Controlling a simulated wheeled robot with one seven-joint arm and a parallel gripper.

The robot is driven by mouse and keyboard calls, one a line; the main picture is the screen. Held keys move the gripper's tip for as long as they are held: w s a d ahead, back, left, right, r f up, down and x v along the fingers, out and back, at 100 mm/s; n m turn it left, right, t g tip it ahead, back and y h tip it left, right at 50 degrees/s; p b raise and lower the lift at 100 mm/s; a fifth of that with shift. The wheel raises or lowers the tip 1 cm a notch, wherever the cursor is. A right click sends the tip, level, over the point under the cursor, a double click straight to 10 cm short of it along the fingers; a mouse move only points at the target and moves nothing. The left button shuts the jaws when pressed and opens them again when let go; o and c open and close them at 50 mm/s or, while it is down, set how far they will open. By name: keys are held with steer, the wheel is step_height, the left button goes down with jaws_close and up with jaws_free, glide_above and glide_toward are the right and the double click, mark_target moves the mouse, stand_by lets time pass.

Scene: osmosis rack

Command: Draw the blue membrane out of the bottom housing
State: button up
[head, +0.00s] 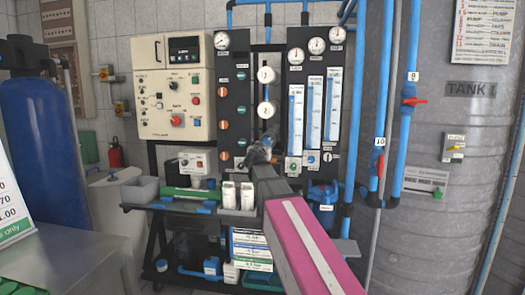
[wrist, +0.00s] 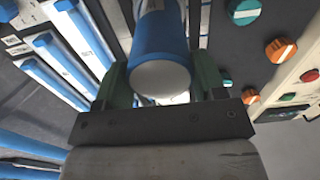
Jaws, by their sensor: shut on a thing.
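My gripper (wrist: 162,90) shows in the wrist view with its two green fingers on either side of a blue cylinder with a white round end, the blue membrane (wrist: 158,38). The fingers are shut on it. A paler printed section shows beyond its blue part at the top edge. In the head view my gripper (head: 262,152) is small, in front of the rack's middle, and my arm hides much behind it. I cannot make out the bottom housing, or whether the membrane is still inside it.
The rack carries a cream control box (head: 172,85), gauges and blue flow tubes (head: 314,110). A tray holds a green tube (head: 190,194), white bottles (head: 238,196) and a grey bin (head: 140,190). Blue pipes (head: 402,100) and a grey tank (head: 455,150) stand right. A counter is lower left.

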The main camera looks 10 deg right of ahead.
steer(key=shift+s, duration=0.15)
steer(key=o, duration=1.1)
